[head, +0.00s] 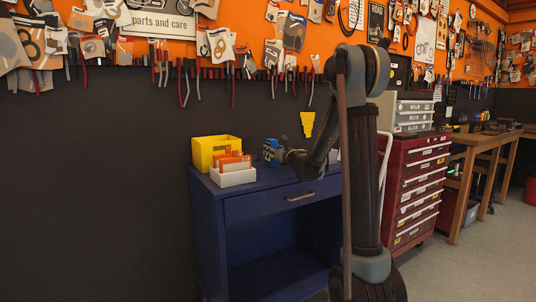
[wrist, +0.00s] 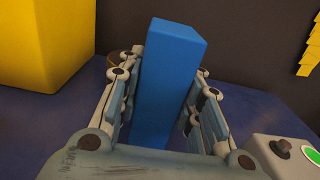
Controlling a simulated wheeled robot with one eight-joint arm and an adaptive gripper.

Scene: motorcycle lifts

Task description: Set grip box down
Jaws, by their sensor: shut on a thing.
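The grip box, a plain blue block (wrist: 168,85), stands between the two fingers of my gripper (wrist: 165,105) in the wrist view. The fingers are shut on it from both sides. In the head view the blue block (head: 270,150) shows small, with my gripper (head: 278,154) reaching to it from the right over the blue cabinet's top (head: 268,181). My gripper hides part of the block. I cannot tell whether its lower end touches the cabinet top.
A yellow bin (head: 205,153) and a white box (head: 234,178) with orange packets stand left of the block. A grey control box (wrist: 285,155) is at lower right in the wrist view. The cabinet top's front is clear. A red tool chest (head: 417,180) stands right.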

